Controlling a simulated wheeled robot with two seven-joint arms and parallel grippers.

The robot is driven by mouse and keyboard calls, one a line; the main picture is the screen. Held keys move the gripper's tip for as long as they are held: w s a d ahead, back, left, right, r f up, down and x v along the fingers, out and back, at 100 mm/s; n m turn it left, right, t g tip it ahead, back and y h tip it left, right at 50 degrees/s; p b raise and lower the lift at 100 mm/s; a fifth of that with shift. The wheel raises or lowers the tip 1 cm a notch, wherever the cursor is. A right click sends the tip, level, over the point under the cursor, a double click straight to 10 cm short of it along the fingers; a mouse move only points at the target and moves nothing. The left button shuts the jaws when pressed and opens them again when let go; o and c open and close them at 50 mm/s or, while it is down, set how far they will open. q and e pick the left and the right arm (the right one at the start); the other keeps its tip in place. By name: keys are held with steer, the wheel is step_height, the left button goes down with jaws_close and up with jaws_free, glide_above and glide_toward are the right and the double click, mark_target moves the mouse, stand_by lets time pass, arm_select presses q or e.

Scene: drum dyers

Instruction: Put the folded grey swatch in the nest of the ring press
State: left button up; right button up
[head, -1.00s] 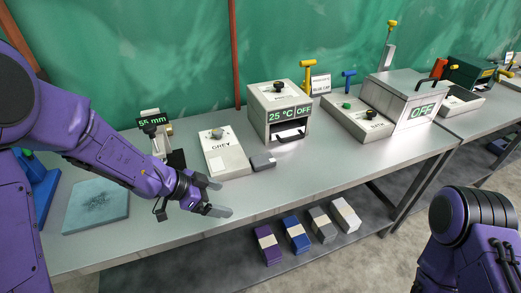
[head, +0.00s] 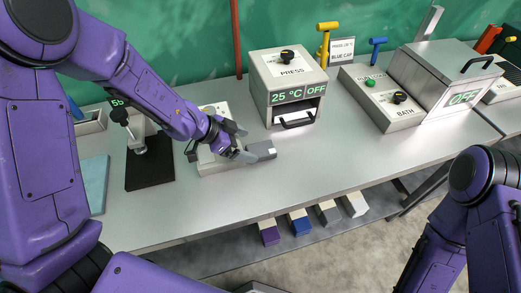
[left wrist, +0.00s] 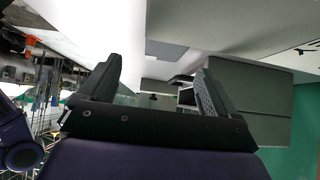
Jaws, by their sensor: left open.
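In the left wrist view a grey patch (left wrist: 166,50), which looks like the swatch, shows on the pale table between the spread fingers (left wrist: 155,85). The box labelled PRESS (head: 270,100), with 25 °C and OFF on its front, stands behind to the right. My right gripper is out of view.
A gauge on a black base (head: 150,172) and a pale blue mat (head: 97,180) are at left. A BATH unit (head: 385,115) stands at right. The front middle of the table is clear.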

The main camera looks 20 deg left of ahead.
mark_target(259, 148)
arm_select(q)
steer(key=x, duration=0.4)
steer(key=w+x, duration=0.1)
steer(key=x, duration=0.1)
steer(key=shift+a+f, duration=0.25)
steer(key=shift+a, duration=0.05)
steer(key=shift+s+r, duration=0.25)
steer(key=shift+s, duration=0.1)
steer(key=c, duration=1.2)
